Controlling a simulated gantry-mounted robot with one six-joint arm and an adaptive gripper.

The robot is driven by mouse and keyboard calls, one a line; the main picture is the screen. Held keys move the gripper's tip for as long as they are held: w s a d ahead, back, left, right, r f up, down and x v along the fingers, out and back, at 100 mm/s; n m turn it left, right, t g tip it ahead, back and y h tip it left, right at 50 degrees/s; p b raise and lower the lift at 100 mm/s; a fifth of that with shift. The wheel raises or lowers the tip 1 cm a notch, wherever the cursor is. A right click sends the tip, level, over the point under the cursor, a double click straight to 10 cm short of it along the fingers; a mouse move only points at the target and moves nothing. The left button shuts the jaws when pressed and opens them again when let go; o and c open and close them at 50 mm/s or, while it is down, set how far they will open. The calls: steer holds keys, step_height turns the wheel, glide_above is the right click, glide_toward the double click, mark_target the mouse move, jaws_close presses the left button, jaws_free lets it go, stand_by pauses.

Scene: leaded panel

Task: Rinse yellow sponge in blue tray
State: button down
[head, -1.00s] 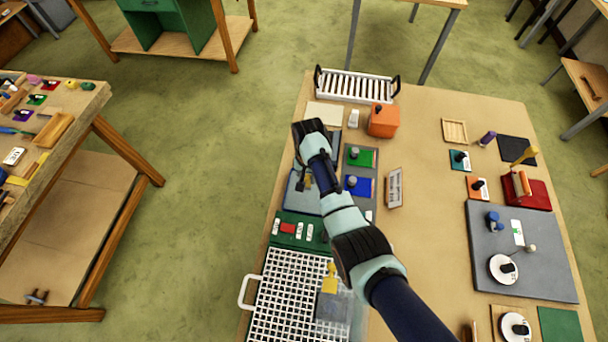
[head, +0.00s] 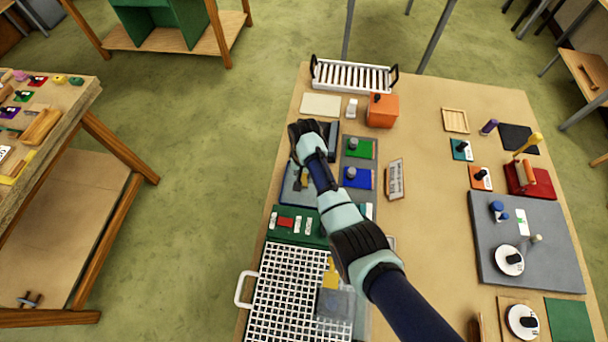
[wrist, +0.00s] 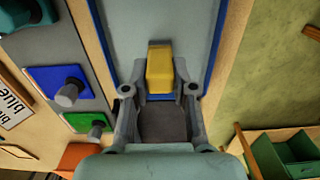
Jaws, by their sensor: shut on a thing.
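My gripper (wrist: 159,90) is shut on a yellow sponge (wrist: 160,67), which shows between its fingers in the wrist view. The blue tray (wrist: 97,40) lies under it, with a blue rim and a pale grey-blue inside. The sponge is over the inside of the tray; I cannot tell whether it touches the bottom. In the head view the tray (head: 288,190) is at the left of the table, partly hidden by my arm, and my gripper (head: 300,183) points down over it. The sponge is hard to make out there.
Right of the tray stand a blue plate (head: 358,178) and a green plate (head: 360,147) with grey knobs, and a small sign (head: 395,180). A white grid (head: 285,290) lies in front, an orange box (head: 382,112) behind.

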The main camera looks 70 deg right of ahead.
steer(key=shift+f, duration=0.3)
steer(key=shift+s+a+p, duration=0.1)
steer(key=shift+a+p, duration=0.3)
steer(key=shift+p, duration=0.05)
stand_by(0.8)
steer(key=shift+w+d+b, duration=0.2)
steer(key=shift+d+b, duration=0.6)
steer(key=shift+b, duration=0.05)
steer(key=shift+s+a+p, duration=0.1)
steer(key=shift+a+p, duration=0.3)
steer(key=shift+p, duration=0.25)
stand_by(0.6)
stand_by(1.2)
steer(key=shift+r+p, duration=2.45)
steer(key=shift+r, duration=0.05)
steer(key=shift+r, duration=0.1)
step_height(320, 180, up, 3)
steer(key=p, duration=0.3)
